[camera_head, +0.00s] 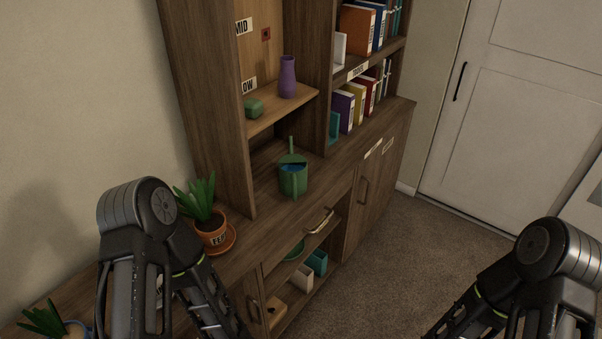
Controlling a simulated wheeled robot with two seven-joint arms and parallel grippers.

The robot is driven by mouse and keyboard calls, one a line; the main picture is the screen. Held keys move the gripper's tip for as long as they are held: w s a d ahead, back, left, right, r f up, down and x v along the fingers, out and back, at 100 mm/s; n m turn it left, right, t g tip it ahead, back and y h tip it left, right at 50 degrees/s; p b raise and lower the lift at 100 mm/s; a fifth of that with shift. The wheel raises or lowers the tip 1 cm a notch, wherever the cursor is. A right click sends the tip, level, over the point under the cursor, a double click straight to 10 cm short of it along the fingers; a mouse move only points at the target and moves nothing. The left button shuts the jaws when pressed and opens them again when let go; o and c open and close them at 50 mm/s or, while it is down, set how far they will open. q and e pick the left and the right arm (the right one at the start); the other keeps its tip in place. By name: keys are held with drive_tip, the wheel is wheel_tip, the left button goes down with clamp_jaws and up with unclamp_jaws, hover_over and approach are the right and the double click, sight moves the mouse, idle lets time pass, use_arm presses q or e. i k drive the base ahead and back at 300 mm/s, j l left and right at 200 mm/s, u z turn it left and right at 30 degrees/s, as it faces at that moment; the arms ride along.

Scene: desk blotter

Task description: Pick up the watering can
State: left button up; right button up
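The green watering can (293,182) stands upright on the wooden cabinet counter, in the open bay under the shelf. It has a dark blue band near its rim and an upright green part at the back. Only my arm links show, at the lower left and lower right of the head view. Both arms run down out of the frame, and neither gripper is in view. Nothing of mine touches the can.
An upright side panel (228,150) bounds the bay. Carpet (405,240) right of the cabinet is clear.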

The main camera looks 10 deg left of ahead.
sight(292, 168)
drive_tip(key=i+l, duration=0.25)
drive_tip(key=l, duration=0.15)
drive_tip(key=i+l, duration=0.25)
drive_tip(key=l, duration=0.2)
drive_tip(key=i+l, duration=0.2)
drive_tip(key=l, duration=0.2)
drive_tip(key=u, duration=1.05)
